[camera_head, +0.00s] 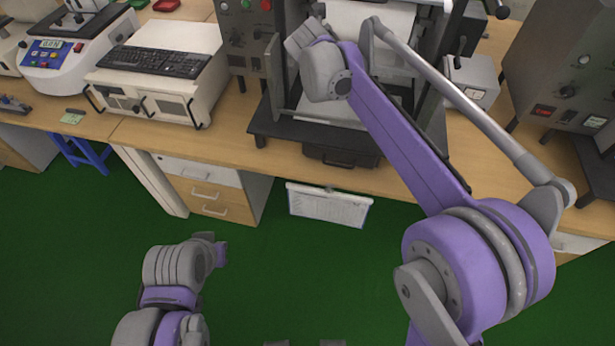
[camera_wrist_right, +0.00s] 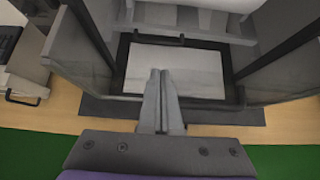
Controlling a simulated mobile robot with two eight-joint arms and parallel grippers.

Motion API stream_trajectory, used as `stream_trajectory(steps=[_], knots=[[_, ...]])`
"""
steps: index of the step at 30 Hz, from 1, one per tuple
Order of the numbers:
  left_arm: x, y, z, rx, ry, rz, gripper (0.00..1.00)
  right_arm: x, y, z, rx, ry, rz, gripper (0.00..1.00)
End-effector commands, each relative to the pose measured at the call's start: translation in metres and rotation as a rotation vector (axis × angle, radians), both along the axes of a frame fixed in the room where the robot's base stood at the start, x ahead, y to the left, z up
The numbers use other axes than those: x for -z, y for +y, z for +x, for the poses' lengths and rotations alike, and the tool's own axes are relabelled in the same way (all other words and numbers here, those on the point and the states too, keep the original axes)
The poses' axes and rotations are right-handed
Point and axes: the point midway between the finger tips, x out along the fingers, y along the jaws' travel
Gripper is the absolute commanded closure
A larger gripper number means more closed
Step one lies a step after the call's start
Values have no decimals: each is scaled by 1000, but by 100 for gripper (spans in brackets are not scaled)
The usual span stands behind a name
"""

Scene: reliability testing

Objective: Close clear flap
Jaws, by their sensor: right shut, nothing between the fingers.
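The grey test machine (camera_head: 262,128) stands on the bench at the top centre, its front partly covered by my right arm. The right wrist view looks down into its open bay, with a pale plate (camera_wrist_right: 178,62) on the floor. Grey, see-through-looking panels stand at the bay's left (camera_wrist_right: 78,48) and right (camera_wrist_right: 283,72). I cannot tell for certain which panel is the clear flap. My right gripper (camera_wrist_right: 161,78) is shut and empty, its fingers pointing into the bay above the front edge. In the head view it is hidden behind its wrist.
A white unit with a black keyboard (camera_head: 155,61) stands left of the machine. A grey control box (camera_head: 565,60) stands at the right. A white sheet holder (camera_head: 329,206) hangs at the bench's front. Green floor (camera_head: 270,285) in front is clear.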

Motion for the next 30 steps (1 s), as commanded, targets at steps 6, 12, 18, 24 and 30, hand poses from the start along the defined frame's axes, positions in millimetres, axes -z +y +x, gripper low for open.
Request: stream_trajectory(steps=[6,12,18,24,30], knots=[[-2,0,1,0,-1,0,100,-1,-1,5,1,-1,0,100],[-2,0,1,0,-2,0,100,-1,-2,6,-1,-2,0,100],[-2,0,1,0,-2,0,100,-2,-2,6,0,-4,-1,100],[-2,0,1,0,-2,0,100,-2,-1,5,-1,-4,-2,100],[-1,0,0,0,-1,0,100,-2,9,-7,0,-3,1,100]])
